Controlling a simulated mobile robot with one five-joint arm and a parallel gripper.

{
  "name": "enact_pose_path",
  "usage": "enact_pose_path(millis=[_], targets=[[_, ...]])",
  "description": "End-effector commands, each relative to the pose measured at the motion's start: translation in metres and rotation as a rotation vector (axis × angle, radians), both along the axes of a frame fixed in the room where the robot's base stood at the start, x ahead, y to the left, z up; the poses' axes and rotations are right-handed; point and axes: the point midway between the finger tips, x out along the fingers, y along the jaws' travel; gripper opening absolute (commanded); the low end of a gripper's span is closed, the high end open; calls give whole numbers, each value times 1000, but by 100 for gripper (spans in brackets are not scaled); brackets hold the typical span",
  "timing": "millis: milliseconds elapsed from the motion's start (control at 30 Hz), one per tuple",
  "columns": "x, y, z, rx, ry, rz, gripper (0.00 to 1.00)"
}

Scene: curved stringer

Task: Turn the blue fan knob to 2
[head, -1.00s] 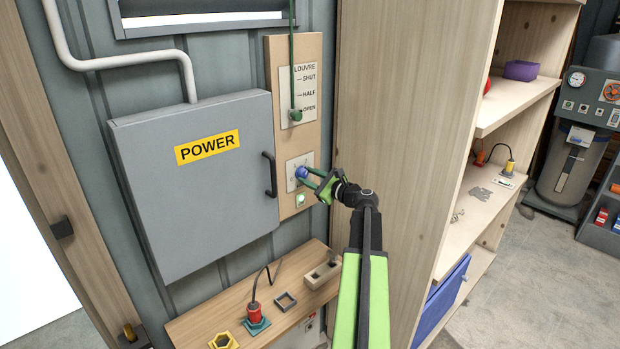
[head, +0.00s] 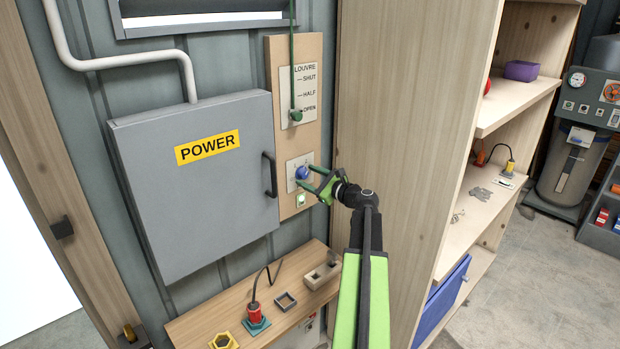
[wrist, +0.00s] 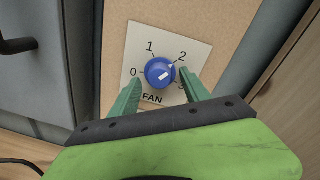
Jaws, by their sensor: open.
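The blue fan knob (head: 302,173) sits on a white plate on the wooden panel, right of the grey power box. In the wrist view the knob (wrist: 157,68) is seen face on, with 0, 1, 2 and a partly hidden 3 around it and FAN below. Its white pointer is turned up and right, in line with the 2. My gripper (head: 311,180) is at the knob. In the wrist view its green fingers (wrist: 162,84) are spread, one on each side of the knob's lower part, with gaps visible. The right finger partly covers the 3.
The louvre lever (head: 296,115) hangs on its cord above, at OPEN. A wooden shelf side (head: 390,120) stands close on the right.

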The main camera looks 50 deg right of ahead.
Motion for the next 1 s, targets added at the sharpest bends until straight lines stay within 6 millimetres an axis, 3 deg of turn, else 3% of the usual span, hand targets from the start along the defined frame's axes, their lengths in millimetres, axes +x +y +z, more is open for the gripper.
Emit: enact_pose_path(millis=[133, 233, 700, 833, 1000], targets=[[-4, 0, 0, 0, 0, -1, 55], [-18, 1, 1, 0, -1, -2, 55], [-143, 3, 7, 0, -1, -3, 55], [-163, 4, 8, 0, 0, -1, 55], [-174, 3, 8, 0, 0, -1, 55]])
